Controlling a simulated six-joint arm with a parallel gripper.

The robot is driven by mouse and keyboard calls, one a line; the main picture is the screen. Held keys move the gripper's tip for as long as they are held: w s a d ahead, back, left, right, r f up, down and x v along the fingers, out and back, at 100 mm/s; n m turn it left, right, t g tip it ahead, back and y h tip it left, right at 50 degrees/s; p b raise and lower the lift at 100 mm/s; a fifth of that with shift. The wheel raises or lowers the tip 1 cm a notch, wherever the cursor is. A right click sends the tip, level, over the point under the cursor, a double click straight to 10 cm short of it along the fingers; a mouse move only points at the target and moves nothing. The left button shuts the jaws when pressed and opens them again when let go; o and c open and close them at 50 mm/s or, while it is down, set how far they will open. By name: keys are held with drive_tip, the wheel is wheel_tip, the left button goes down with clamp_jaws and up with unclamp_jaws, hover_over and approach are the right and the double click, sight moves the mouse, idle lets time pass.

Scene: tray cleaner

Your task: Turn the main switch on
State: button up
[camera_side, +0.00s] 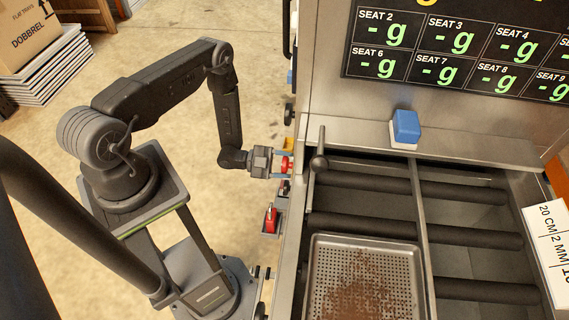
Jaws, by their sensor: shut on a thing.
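A red switch knob (287,164) sits on the left side of the steel machine, with a bit of yellow behind it. No label can be read on it, so I cannot confirm that it is the main switch. My gripper (284,165) reaches it from the left, and its bluish fingers are shut on the red knob. The fingers hide part of the knob, so I cannot tell which way it is turned. The display (455,50) is lit and shows "- g" under several seat names.
Another red control (270,219) sits lower on the same side, with a small dark and red part (284,187) between. A black ball-ended lever (319,162) stands just right of my gripper. A perforated tray (412,245), rollers and a blue-white block (405,127) are further right.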

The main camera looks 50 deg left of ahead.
drive_tip(key=m, duration=0.5)
drive_tip(key=shift+f, duration=0.1)
drive_tip(key=shift+f+m, duration=0.1)
drive_tip(key=shift+m, duration=2.4)
drive_tip(key=o, duration=0.9)
drive_tip(key=shift+s, duration=0.1)
drive_tip(key=v, duration=1.3)
drive_tip(key=shift+s+a, duration=0.25)
